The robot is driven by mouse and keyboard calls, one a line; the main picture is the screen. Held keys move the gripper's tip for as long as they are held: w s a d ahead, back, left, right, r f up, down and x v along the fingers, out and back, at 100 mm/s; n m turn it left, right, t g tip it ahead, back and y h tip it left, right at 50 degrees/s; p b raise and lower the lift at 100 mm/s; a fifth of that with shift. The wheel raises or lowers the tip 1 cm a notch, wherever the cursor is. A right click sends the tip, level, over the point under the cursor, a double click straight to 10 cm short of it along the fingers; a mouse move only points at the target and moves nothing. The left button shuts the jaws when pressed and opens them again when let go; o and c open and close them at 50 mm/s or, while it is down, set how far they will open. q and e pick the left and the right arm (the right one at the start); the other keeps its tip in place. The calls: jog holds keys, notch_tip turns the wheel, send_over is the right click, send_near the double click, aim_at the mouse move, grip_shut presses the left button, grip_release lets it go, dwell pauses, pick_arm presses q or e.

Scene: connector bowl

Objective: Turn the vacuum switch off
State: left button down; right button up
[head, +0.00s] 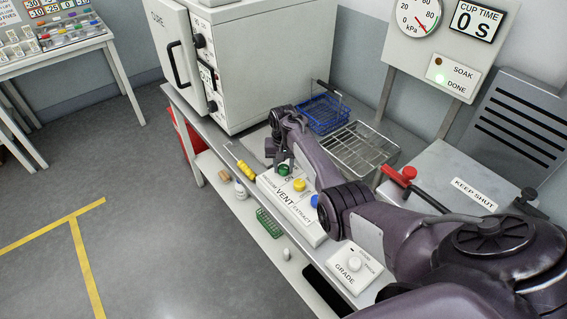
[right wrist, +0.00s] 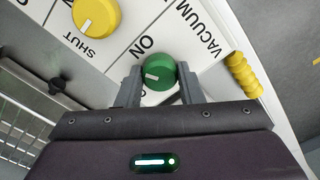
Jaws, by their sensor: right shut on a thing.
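The vacuum switch is a round green knob on a white sloped panel (head: 309,229). In the right wrist view the green knob (right wrist: 158,73) sits between the two fingers of my right gripper (right wrist: 157,85), which is shut on it. The knob's white mark points left in that view, toward the printed ON; the word VACUUM is at the right. In the head view the knob (head: 284,169) shows just below my right gripper (head: 279,160), partly hidden by it. My left gripper is not in view.
A yellow knob (head: 299,185) and a blue knob (head: 314,200) stand beside the green one. A yellow-handled tool (head: 244,169) lies at the bench edge. Wire baskets (head: 360,148), a cure oven (head: 250,50) and a red-handled lid (head: 405,174) stand behind.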

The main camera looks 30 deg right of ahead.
aim_at(284, 167)
jog(key=n, duration=0.3)
jog(key=shift+r+p, duration=0.1)
jog(key=shift+p, duration=0.25)
jog(key=n, duration=0.3)
jog(key=shift+n, duration=0.3)
jog(key=n, duration=0.6)
jog(key=o, duration=1)
jog(key=shift+c, duration=0.2)
notch_tip(284, 167, up, 8)
jog(key=shift+f+p, duration=0.2)
jog(key=shift+p, duration=0.45)
